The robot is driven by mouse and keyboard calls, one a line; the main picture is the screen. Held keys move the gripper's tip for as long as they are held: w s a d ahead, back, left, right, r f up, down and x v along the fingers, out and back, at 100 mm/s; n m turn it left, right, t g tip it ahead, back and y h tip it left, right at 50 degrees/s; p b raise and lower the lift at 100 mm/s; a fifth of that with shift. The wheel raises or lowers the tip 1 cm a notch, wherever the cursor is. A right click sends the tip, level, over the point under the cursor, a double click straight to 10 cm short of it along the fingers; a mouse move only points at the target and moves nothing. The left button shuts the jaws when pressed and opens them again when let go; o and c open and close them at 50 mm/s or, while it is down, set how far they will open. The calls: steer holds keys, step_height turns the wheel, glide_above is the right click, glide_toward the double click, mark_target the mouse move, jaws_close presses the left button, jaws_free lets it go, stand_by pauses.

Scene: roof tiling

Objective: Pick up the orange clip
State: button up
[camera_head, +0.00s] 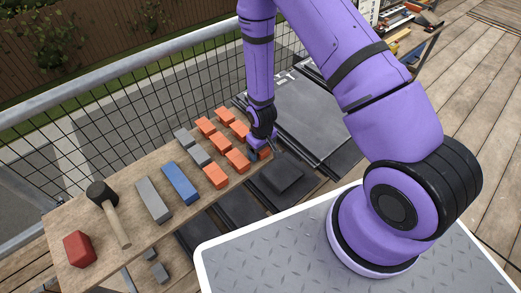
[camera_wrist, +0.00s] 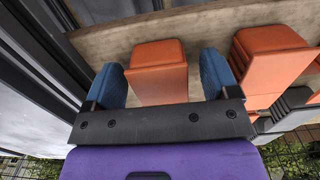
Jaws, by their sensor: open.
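Several orange clips lie in rows on the wooden plank, one of them in the near row (camera_head: 215,176). In the wrist view one orange clip (camera_wrist: 158,72) lies between the two blue fingertips of my gripper (camera_wrist: 165,82). The fingers are open, with a gap on each side of the clip. In the head view my gripper (camera_head: 257,148) is at the right end of the clip rows, low over the plank, and partly hides the clip there. I cannot tell whether the fingers touch the plank.
Grey clips (camera_head: 199,154), a blue block (camera_head: 179,184), a grey block (camera_head: 153,200), a hammer (camera_head: 112,212) and a red block (camera_head: 79,248) share the plank (camera_head: 140,240). Dark tiles (camera_head: 240,207) lie beside it. A mesh railing (camera_head: 120,125) runs behind. More orange clips (camera_wrist: 270,60) stand close right in the wrist view.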

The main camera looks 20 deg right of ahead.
steer(key=shift+f, duration=0.15)
steer(key=c, duration=1.2)
